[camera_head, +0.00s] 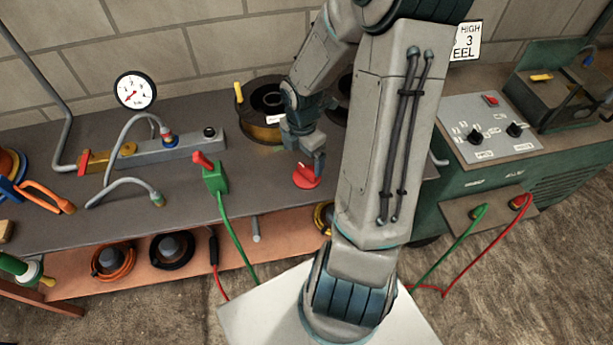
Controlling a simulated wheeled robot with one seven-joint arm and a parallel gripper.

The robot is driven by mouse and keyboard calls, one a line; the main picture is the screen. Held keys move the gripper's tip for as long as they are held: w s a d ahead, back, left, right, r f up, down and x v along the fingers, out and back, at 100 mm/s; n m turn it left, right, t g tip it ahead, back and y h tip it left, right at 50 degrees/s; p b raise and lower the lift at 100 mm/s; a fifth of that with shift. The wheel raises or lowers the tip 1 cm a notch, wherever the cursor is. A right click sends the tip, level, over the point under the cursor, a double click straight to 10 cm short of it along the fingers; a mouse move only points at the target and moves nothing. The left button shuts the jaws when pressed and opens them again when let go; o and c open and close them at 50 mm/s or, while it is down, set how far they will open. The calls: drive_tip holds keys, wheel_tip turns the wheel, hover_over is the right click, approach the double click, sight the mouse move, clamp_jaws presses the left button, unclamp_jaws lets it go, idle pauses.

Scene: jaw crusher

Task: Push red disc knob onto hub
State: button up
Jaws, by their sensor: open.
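A red disc knob (306,177) lies on the dark grey bench top (265,210), left of my forearm. My gripper (317,163) points down right at the knob, over its right side. The jaws are open; whether the fingers touch the knob is too small to tell. A grey manifold block (180,149) lies further left on the bench. A short dark stub (209,132) stands at its right end and may be the hub, but I cannot tell for sure.
A green clamp with a red handle (214,180) stands on the bench left of the knob. A wire spool (262,112) stands behind. A pressure gauge (134,91) and bent hoses rise at left. A green welding machine (490,150) stands at right. Bare bench lies before the knob.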

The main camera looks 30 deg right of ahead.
sight(305, 171)
wheel_tip(305, 171, down, 4)
drive_tip(key=shift+r, duration=0.2)
drive_tip(key=shift+w+d+f+b, duration=0.1)
drive_tip(key=shift+d+f+b, duration=0.1)
drive_tip(key=shift+f, duration=0.7)
drive_tip(key=shift+w+d+f+b, duration=0.1)
drive_tip(key=shift+f+b, duration=0.15)
drive_tip(key=shift+f, duration=0.6)
drive_tip(key=shift+w+d+f+b, duration=0.1)
drive_tip(key=shift+d+f+b, duration=0.1)
drive_tip(key=shift+f, duration=0.7)
drive_tip(key=c, duration=1)
